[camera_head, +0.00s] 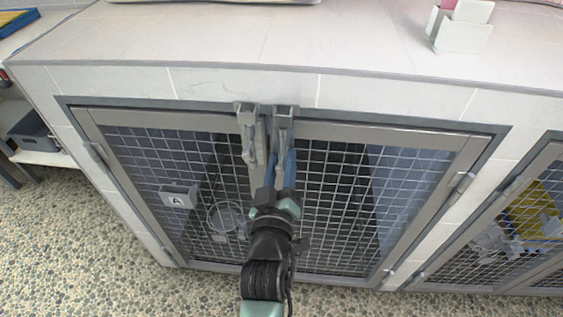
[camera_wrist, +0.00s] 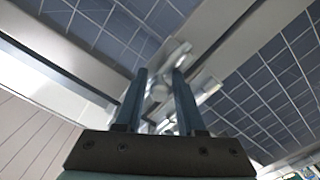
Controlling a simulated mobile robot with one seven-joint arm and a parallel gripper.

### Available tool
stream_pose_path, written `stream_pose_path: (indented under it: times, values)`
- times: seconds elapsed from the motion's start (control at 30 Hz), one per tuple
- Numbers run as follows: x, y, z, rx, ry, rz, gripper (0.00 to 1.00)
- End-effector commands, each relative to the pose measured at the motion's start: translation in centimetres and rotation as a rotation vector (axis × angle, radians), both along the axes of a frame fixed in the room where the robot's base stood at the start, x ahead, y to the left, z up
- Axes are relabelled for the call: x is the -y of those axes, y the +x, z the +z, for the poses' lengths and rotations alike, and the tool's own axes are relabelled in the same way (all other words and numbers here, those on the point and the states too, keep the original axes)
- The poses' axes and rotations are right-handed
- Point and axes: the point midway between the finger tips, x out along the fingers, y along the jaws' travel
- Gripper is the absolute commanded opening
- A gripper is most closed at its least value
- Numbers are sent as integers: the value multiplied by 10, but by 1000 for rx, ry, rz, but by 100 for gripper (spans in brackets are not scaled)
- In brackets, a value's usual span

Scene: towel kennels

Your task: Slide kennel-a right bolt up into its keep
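Kennel-a has two mesh doors and an "A" plate (camera_head: 179,197) on the left one. Its right bolt (camera_head: 281,133) is a light metal bolt upright at the top of the right door, by the middle seam. Its keep (camera_head: 286,110) is on the frame just above. My gripper (camera_head: 283,162) is in front of the right bolt, over its lower part, which it hides. In the wrist view, my gripper's two blue fingers (camera_wrist: 160,75) are apart, with pale bolt metal (camera_wrist: 167,60) between and beyond the tips. I cannot tell whether they touch it.
The left bolt (camera_head: 248,140) stands close beside, on the left door, under its own keep (camera_head: 245,107). A tiled counter (camera_head: 200,35) overhangs above, with a white holder (camera_head: 462,35) on it. Another kennel (camera_head: 510,230) is at right. The pebbled floor (camera_head: 90,235) is clear at left.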

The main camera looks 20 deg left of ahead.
Motion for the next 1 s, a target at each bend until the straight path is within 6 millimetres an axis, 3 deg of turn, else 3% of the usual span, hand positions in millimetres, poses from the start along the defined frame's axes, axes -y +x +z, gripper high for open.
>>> stream_pose_path:
  times: [0.03,0.2,1.0]
  values:
    - [0,0,0,0,0,0,28]
    - [0,0,0,0,0,0,0]
    - [0,0,0,2,-5,-1,0]
